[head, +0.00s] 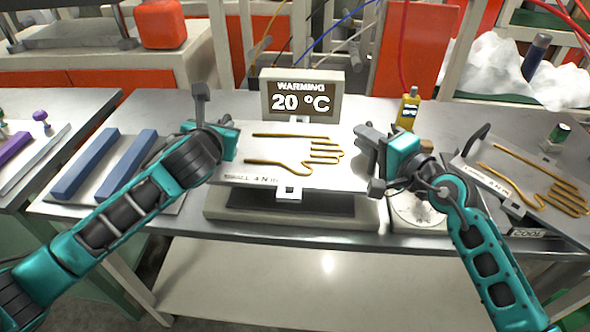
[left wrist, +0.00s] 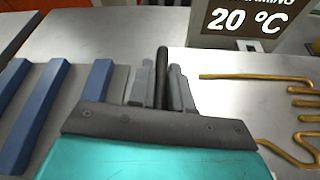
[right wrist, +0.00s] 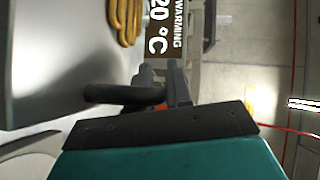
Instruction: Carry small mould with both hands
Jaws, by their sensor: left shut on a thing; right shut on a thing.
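The small mould (head: 300,177) is a pale metal plate with a gold hand-shaped outline, in the middle of the head view. It appears level over a dark-topped base; whether it touches is hard to tell. My left gripper (head: 211,127) is at its left end. In the left wrist view the fingers (left wrist: 161,88) are shut on a dark handle. My right gripper (head: 370,140) is at its right end, shut on the other dark handle (right wrist: 122,94), seen in the right wrist view. My left wrist partly hides the left grip in the head view.
A display reading "WARMING 20 °C" (head: 301,99) stands just behind the mould. Blue bars (head: 88,165) lie at left. Another plate with a gold hand outline (head: 520,185) lies tilted at right, near a yellow bottle (head: 408,108) and a round dial (head: 416,210).

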